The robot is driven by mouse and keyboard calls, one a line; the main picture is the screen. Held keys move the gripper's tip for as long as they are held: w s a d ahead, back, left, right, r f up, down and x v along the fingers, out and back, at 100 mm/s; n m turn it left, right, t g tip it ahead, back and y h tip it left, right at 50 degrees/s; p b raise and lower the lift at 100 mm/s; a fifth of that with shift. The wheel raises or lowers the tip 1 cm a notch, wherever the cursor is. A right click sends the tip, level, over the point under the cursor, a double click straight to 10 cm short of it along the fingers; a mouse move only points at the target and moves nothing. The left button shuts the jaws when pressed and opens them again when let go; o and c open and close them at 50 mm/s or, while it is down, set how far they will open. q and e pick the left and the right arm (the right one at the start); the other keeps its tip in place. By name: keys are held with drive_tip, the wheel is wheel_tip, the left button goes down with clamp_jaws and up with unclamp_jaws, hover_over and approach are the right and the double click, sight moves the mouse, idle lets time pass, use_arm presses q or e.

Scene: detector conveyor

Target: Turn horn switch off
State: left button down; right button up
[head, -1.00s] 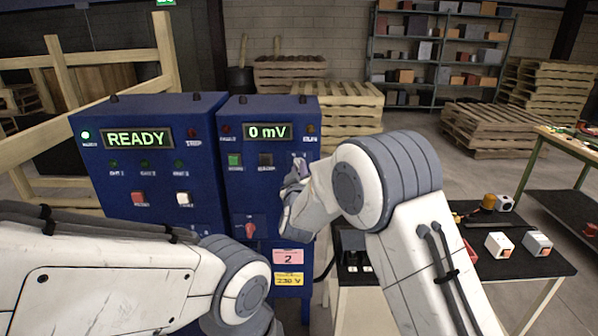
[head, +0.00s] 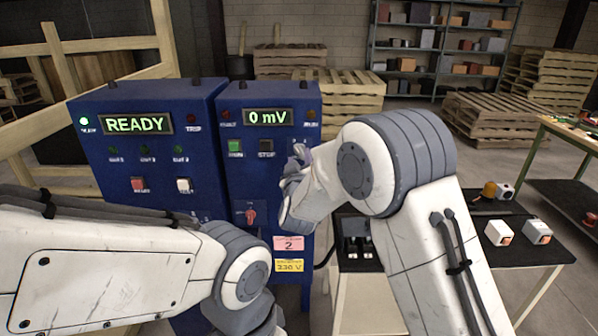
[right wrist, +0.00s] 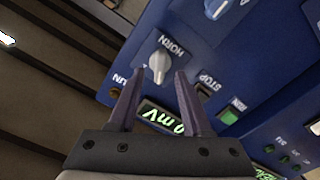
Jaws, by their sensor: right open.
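The horn switch (right wrist: 159,62) is a pale grey rotary knob on the blue cabinet front, with the label HORN beside it in the right wrist view. My right gripper (right wrist: 156,77) is open, with one dark finger on each side of the knob in that picture. Gaps show between knob and fingers; I cannot tell how deep the fingers reach. In the head view my right gripper (head: 299,158) is at the right part of the cabinet (head: 236,190), below the 0 mV display (head: 268,117), and largely covers the switch. My left gripper is out of view.
Close to the knob are a STOP button (head: 266,148) and a green RUN button (head: 235,147). A red rotary switch (head: 251,216) sits lower on the cabinet. The READY cabinet (head: 140,155) stands to the left. A black-topped table (head: 480,255) with small boxes stands to the right.

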drive_tip(key=s+b, duration=0.2)
drive_tip(key=s, duration=0.6)
drive_tip(key=shift+s+b, duration=0.25)
drive_tip(key=shift+b, duration=0.05)
drive_tip(key=s+d+f+m+g+y, duration=0.1)
drive_tip(key=s+d+f+m+g, duration=0.2)
drive_tip(key=s+d+f+g, duration=0.65)
drive_tip(key=s+d+f+m+g+h, duration=0.1)
drive_tip(key=s+d+f+m+g, duration=0.15)
drive_tip(key=s+d+f, duration=0.35)
drive_tip(key=s+d+f+m+g, duration=0.1)
drive_tip(key=s+d+f+g, duration=0.15)
drive_tip(key=s, duration=0.55)
drive_tip(key=s+a+r+n+g, duration=0.1)
drive_tip(key=s+a+r+n, duration=0.2)
drive_tip(key=s+a, duration=0.3)
drive_tip(key=s+a+r+n+g+y, duration=0.1)
drive_tip(key=s+a+r+n+g, duration=0.1)
drive_tip(key=s+a, duration=0.4)
drive_tip(key=s+r+n, duration=0.1)
drive_tip(key=s+n, duration=0.1)
drive_tip(key=shift+s+a+n, duration=0.2)
drive_tip(key=shift+a+n, duration=0.15)
drive_tip(key=shift+a, duration=0.05)
